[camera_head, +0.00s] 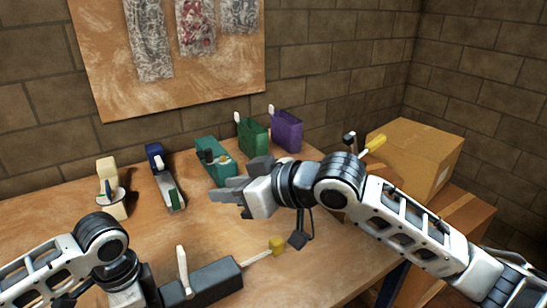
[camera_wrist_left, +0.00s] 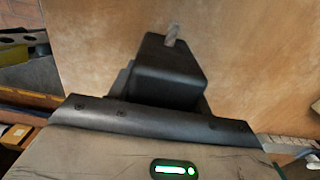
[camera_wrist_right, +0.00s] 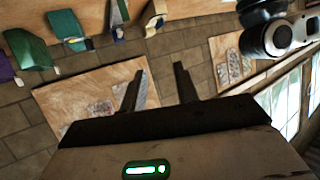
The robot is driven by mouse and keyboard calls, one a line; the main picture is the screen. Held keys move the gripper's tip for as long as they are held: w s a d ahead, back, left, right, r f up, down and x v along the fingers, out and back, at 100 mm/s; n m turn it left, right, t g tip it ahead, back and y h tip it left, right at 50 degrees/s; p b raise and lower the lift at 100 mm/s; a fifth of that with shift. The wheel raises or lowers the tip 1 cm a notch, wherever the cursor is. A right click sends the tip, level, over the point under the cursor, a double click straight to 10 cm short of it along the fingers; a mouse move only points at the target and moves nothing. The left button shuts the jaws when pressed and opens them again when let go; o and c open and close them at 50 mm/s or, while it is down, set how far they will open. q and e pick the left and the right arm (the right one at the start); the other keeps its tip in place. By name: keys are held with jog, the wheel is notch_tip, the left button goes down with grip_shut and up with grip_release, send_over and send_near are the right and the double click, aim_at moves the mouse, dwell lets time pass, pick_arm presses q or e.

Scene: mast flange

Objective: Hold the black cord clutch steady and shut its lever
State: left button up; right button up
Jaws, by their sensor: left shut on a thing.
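The black cord clutch (camera_head: 212,282) lies near the front of the wooden table, a long dark block. Its pale lever (camera_head: 182,270) stands up steeply from the near-left part. A pale rod or cord with a yellow end (camera_head: 277,246) runs out from its right end. My left gripper (camera_head: 152,288) is shut on the clutch at its left end; the fingers are largely hidden. The left wrist view shows the dark block (camera_wrist_left: 168,72) at the jaws. My right gripper (camera_head: 228,193) is open and empty above the table, apart from the clutch; its fingers show spread in the right wrist view (camera_wrist_right: 159,80).
Cream (camera_head: 112,192), blue (camera_head: 163,175), teal (camera_head: 214,162), green (camera_head: 252,137) and purple (camera_head: 287,131) devices stand along the back. A cardboard box (camera_head: 418,155) is at right. The middle-left tabletop is clear.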

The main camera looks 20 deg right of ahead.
jog(key=w+d+f+m+t+h, duration=0.1)
jog(key=w+d+m+t+h, duration=0.1)
jog(key=d, duration=0.5)
jog(key=w+d+f+m+t+h, duration=0.1)
jog(key=w+d+m+t+h, duration=0.1)
jog(key=d+m, duration=0.3)
jog(key=w+d+f+m+t+h, duration=0.1)
jog(key=w+d+m+t+h, duration=0.2)
jog(key=d, duration=0.7)
jog(key=shift+w+f+m+h, duration=0.3)
jog(key=shift+w+h, duration=0.1)
jog(key=shift+w, duration=0.25)
jog(key=shift+r, duration=0.1)
grip_shut()
jog(key=n+g+y, duration=0.1)
jog(key=n+y, duration=0.7)
jog(key=n, duration=1.8)
send_near(183, 268)
jog(key=a+r+x, duration=0.1)
jog(key=x, duration=0.8)
jog(key=shift+s+r+g+y, duration=0.3)
jog(key=shift+s+r+y, duration=0.05)
jog(key=shift+y, duration=0.05)
